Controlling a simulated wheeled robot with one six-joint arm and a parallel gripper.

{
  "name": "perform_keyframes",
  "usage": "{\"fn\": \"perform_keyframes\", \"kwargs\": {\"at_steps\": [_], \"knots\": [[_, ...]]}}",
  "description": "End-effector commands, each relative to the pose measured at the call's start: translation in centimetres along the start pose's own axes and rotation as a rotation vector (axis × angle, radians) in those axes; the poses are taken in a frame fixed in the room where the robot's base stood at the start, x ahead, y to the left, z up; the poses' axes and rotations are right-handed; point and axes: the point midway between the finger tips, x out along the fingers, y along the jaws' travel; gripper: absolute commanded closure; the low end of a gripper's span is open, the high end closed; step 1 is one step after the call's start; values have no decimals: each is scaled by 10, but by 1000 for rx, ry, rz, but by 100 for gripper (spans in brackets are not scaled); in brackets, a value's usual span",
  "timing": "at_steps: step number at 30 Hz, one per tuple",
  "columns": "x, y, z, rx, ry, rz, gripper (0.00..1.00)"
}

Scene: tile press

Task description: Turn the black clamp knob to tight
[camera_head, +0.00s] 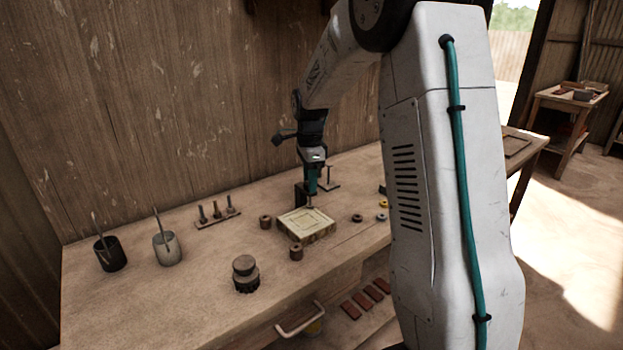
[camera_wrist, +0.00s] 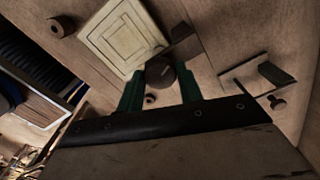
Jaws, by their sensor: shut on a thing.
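The black clamp knob (camera_wrist: 160,72) is a dark round piece between the two green fingers of my gripper (camera_wrist: 161,77) in the wrist view. My gripper is shut on it. In the head view my gripper (camera_head: 312,191) points down at the back edge of the pale square tile mould (camera_head: 305,222), and the knob cannot be made out there. The mould, with nested square lines, also shows in the wrist view (camera_wrist: 118,38), just beyond the fingers. A dark upright block (camera_head: 299,195) stands beside the fingers. I see no mark showing how far the knob is turned.
A post on a flat plate (camera_head: 329,180) stands close behind my gripper. A peg rack (camera_head: 218,217), two cups (camera_head: 167,248) and a dark round stack (camera_head: 245,275) are to the left.

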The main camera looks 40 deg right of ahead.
Motion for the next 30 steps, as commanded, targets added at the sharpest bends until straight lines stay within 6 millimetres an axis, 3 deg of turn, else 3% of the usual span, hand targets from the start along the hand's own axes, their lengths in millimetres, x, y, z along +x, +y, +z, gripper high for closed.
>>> {"fn": "perform_keyframes", "kwargs": {"at_steps": [15,30], "knots": [[-3,-2,0,352,-1,-9,87],[-3,-2,0,426,-1,-9,87]]}}
